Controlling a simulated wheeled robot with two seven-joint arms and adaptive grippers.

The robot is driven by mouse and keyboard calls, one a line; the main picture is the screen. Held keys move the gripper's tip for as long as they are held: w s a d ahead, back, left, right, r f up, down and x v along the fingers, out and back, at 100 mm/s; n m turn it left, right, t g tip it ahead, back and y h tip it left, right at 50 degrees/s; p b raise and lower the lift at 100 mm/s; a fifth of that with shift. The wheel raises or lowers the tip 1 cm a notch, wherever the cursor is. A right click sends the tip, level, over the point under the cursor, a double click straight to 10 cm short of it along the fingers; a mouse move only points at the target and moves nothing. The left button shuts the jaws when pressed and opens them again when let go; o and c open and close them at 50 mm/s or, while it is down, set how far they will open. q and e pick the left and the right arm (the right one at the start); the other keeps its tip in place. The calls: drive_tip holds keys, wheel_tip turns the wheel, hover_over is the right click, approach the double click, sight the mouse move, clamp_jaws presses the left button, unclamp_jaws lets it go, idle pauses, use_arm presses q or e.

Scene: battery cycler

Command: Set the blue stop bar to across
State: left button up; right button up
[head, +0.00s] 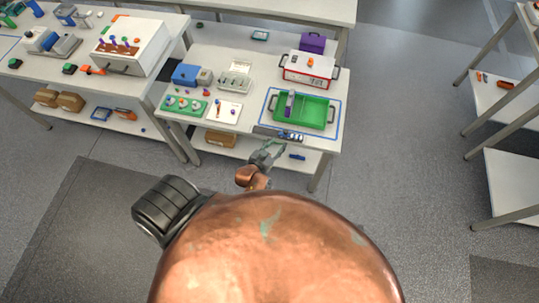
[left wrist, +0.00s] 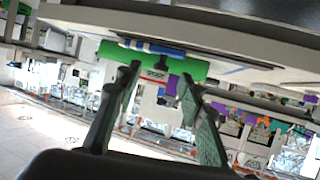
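A blue bar (left wrist: 150,47) shows in the left wrist view, in front of the green tray and beyond my fingertips. In the head view, small blue parts (head: 291,136) sit on a grey strip at the table's front edge; I cannot tell the bar's exact setting there. A separate blue piece (head: 297,156) shows just below that edge. My left gripper (head: 268,153) is in front of the table edge, left of that blue piece. In the left wrist view its two fingers (left wrist: 160,88) are apart with nothing held between them. My right gripper is not in view.
The green tray (head: 328,123) stands inside a blue outline on the table. A red-trimmed white box (head: 309,78) and a purple crate (head: 312,43) stand behind it. A blue-grey device (head: 190,75) is to the left. Open floor lies right of the table.

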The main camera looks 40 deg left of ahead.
use_arm(q)
drive_tip(key=s, duration=0.7)
drive_tip(key=shift+d, duration=0.25)
drive_tip(key=shift+f, duration=0.1)
drive_tip(key=s+d+f+g+h+b, duration=0.15)
drive_tip(key=s+f, duration=0.35)
drive_tip(key=f, duration=0.5)
drive_tip(key=s+d+f+m+g+b, duration=0.1)
drive_tip(key=s+f+g, duration=0.3)
drive_tip(key=f, duration=0.6)
drive_tip(key=s+d+f+g+b, duration=0.1)
drive_tip(key=s+d+f+b, duration=0.1)
drive_tip(key=s+f, duration=0.65)
drive_tip(key=s+a+f+g+b, duration=0.1)
drive_tip(key=s+a+f+g, duration=0.1)
drive_tip(key=s+f, duration=0.6)
drive_tip(key=s+a+f+m+g+b, duration=0.1)
drive_tip(key=s+a+f+g+b, duration=0.1)
drive_tip(key=s+f, duration=0.6)
drive_tip(key=s+a+g, duration=0.1)
drive_tip(key=s+g, duration=0.1)
drive_tip(key=s, duration=0.4)
drive_tip(key=shift+s+f, duration=0.3)
drive_tip(key=shift+s, duration=0.05)
drive_tip(key=shift+d+y, duration=0.1)
drive_tip(key=shift+y, duration=0.15)
